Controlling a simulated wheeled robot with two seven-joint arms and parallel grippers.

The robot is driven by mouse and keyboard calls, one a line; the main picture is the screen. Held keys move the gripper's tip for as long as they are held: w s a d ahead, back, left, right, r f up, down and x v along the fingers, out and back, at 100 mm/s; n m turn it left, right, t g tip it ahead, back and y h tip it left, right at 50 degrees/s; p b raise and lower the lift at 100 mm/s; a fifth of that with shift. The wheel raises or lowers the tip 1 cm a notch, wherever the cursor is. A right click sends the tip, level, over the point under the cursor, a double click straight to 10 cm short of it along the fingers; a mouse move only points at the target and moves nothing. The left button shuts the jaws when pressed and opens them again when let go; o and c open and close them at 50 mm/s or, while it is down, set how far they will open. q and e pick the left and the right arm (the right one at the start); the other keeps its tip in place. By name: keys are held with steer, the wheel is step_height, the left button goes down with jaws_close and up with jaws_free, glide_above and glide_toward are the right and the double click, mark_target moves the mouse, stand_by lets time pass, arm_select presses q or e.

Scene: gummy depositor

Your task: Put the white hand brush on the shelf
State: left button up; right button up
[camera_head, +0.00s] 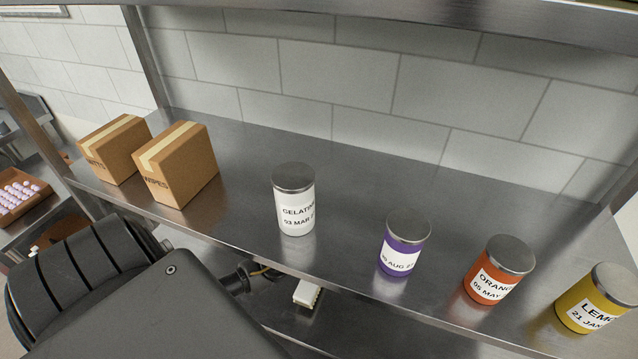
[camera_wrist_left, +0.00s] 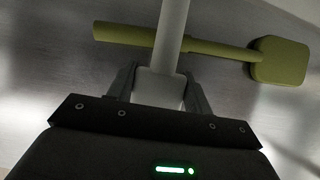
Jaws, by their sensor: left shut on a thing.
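My left gripper (camera_wrist_left: 160,92) is shut on the white hand brush (camera_wrist_left: 170,35) in the left wrist view. The white handle runs up out of the top of that picture, so its far end is hidden. In the head view my dark left arm covers the lower left and hides its gripper. A small white block (camera_head: 307,293) shows below the shelf's front edge there; I cannot tell if it is part of the brush. The steel shelf (camera_head: 350,190) runs across the head view. My right gripper is not in view.
On the shelf stand two cardboard boxes (camera_head: 178,165), a gelatin jar (camera_head: 295,205), a purple jar (camera_head: 403,245), an orange jar (camera_head: 497,272) and a yellow jar (camera_head: 594,300). Bare shelf lies between the boxes and the gelatin jar. A green tool (camera_wrist_left: 278,60) lies behind the white handle.

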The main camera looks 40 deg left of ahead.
arm_select(q)
steer(key=shift+f, duration=1.85)
steer(key=o, duration=1.3)
steer(key=shift+s, duration=0.1)
step_height(320, 180, up, 10)
steer(key=p, duration=0.1)
glide_above(306, 293)
steer(key=w+a, duration=0.2)
steer(key=w, duration=0.3)
steer(key=shift+s+a+r, duration=0.1)
steer(key=shift+s+r, duration=0.05)
steer(key=shift+r, duration=0.05)
